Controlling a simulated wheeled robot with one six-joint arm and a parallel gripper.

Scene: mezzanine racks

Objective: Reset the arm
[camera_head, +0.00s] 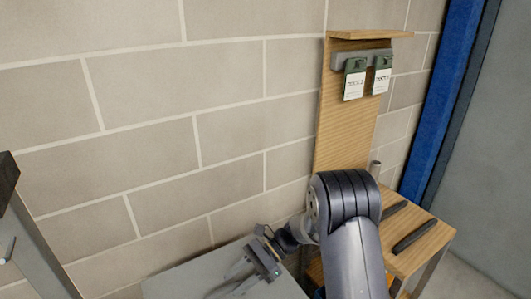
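My arm rises from the bottom of the head view, bends at a dark grey joint and reaches down to the left. My gripper (232,279) is at its end, over a grey flat surface (185,284) at the bottom. Its two thin fingers point to the lower left with a gap between them. I see nothing held in the gap. The height of the fingers above the surface is hard to tell.
A wooden stand (345,130) against the block wall holds two green-and-white tags (355,80) (382,75). Dark bars (414,236) lie on its wooden shelf (432,241), right of my arm. A blue post (440,100) stands at right, a dark grey frame (30,245) at left.

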